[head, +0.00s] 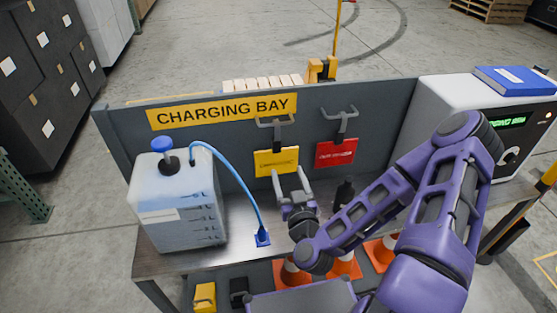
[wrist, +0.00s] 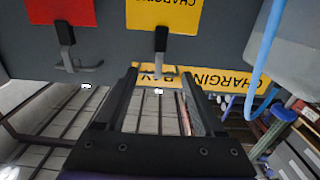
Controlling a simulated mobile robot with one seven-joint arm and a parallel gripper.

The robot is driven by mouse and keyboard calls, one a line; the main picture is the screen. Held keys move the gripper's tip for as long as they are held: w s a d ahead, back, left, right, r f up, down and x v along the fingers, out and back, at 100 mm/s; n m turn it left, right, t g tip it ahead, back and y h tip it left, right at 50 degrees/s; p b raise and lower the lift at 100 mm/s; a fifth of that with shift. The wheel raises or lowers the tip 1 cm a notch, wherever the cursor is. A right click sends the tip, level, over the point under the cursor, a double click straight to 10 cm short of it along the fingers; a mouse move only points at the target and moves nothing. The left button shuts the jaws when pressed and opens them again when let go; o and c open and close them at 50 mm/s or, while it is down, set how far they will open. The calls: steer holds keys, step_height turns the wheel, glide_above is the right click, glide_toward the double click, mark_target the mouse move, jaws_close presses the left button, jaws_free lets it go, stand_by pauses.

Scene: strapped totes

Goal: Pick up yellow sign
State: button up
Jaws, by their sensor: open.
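The yellow sign (head: 277,162) hangs from a grey hook (head: 276,127) on the upright grey panel, below the "CHARGING BAY" label. My gripper (head: 290,176) is open and empty, just in front of the sign's lower right part in the head view. I see no contact with the sign.
A red sign (head: 336,154) hangs on another hook to the right. A white container (head: 177,205) with a blue hose (head: 237,178) stands left on the bench. A dark bottle (head: 344,193) stands near my arm. A grey machine (head: 437,100) bears a blue book. Orange cones (head: 291,273) are below.

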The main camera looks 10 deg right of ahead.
mark_target(277, 145)
steer(key=w+b, duration=0.6)
steer(key=w, duration=0.3)
steer(key=shift+w+f+b, duration=0.25)
steer(key=shift+w, duration=1.3)
steer(key=shift+w+f+b, duration=0.2)
steer(key=shift+w+b, duration=0.05)
steer(key=shift+w, duration=1.3)
jaws_close()
